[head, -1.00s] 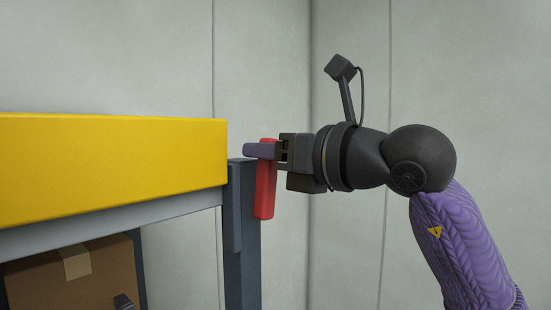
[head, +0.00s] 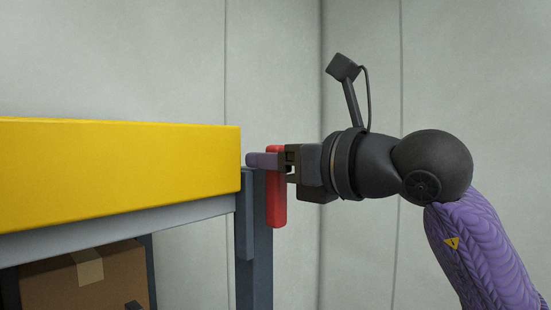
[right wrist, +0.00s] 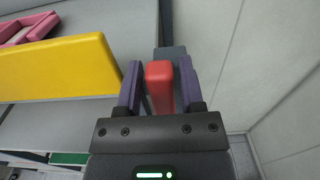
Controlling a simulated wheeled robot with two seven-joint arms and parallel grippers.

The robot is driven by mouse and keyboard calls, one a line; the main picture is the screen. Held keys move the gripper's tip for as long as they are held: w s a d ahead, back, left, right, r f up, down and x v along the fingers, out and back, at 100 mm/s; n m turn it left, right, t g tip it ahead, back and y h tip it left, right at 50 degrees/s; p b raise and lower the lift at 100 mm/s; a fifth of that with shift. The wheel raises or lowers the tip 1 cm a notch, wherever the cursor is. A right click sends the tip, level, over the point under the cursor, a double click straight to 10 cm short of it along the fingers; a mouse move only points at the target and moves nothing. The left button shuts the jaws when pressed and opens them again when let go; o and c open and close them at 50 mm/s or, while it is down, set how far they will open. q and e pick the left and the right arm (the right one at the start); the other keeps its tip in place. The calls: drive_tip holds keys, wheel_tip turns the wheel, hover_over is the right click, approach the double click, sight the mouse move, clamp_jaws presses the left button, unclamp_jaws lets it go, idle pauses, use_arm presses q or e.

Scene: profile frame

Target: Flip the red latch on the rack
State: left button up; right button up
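The red latch (head: 276,205) hangs upright beside the top of the grey rack post (head: 255,250), just right of the yellow beam. My right gripper (head: 262,160) reaches in from the right, its purple fingers level with the latch's upper part. In the right wrist view the latch (right wrist: 160,85) stands between the two fingers (right wrist: 160,90), with a narrow gap on each side. The fingers are open around it and do not look closed on it. In the head view the near finger hides part of the latch. My left gripper is not in view.
The yellow beam (head: 120,170) of the rack runs left from the post, close to my right fingers. A cardboard box (head: 85,285) sits below it. A pink bin (right wrist: 25,28) shows at the upper left of the wrist view. Bare wall panels (head: 450,80) stand behind.

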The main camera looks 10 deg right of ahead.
drive_tip(key=shift+o, duration=0.9)
drive_tip(key=shift+s+d+f+b, duration=0.1)
drive_tip(key=shift+s+d+b, duration=0.2)
drive_tip(key=b+v, duration=0.3)
drive_tip(key=v, duration=0.6)
